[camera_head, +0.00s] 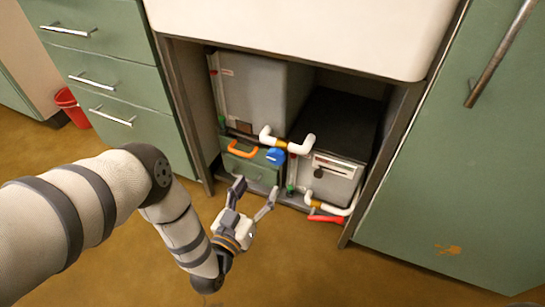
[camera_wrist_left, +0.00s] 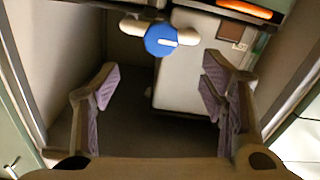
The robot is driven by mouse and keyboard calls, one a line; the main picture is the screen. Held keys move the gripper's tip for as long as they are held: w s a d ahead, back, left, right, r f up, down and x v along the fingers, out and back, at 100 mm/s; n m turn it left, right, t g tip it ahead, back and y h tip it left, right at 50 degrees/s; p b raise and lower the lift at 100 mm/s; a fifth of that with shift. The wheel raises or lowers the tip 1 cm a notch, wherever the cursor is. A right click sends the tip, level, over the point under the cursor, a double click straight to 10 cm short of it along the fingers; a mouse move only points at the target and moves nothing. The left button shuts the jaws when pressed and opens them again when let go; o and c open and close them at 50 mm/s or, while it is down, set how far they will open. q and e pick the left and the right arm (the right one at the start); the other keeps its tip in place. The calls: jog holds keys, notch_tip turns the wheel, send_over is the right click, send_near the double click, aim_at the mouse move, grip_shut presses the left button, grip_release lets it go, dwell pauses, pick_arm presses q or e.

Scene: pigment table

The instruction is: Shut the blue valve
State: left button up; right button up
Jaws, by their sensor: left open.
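The blue valve (camera_head: 275,156) is a round blue knob on the white pipe (camera_head: 301,145) in the open cabinet under the white sink. In the left wrist view the blue valve (camera_wrist_left: 160,39) shows a small white mark and sits between two white pipe pieces. My left gripper (camera_head: 254,190) is open and empty, in front of the cabinet and a little below the valve in the head view. In the wrist view its two fingers (camera_wrist_left: 160,88) are spread wide, with the valve beyond their tips and apart from them. My right gripper is in neither view.
An orange handle (camera_head: 242,150) is left of the valve. A red lever (camera_head: 325,218) is low at the right. Two grey boxes (camera_head: 250,90) (camera_head: 328,180) fill the cabinet, with side walls close by. The floor (camera_head: 330,275) in front is clear.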

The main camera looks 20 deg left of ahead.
aim_at(275, 159)
pick_arm(q)
jog(key=w+b, duration=0.1)
jog(key=w, duration=0.2)
jog(key=w+b, duration=0.1)
jog(key=w, duration=0.3)
jog(key=w+b, duration=0.2)
jog(key=w, duration=0.1)
jog(key=shift+w+d+f, duration=0.1)
jog(key=shift+w+f, duration=0.2)
jog(key=shift+w, duration=0.1)
jog(key=shift+w+r, duration=0.15)
jog(key=shift+w, duration=0.3)
jog(key=c, duration=1.2)
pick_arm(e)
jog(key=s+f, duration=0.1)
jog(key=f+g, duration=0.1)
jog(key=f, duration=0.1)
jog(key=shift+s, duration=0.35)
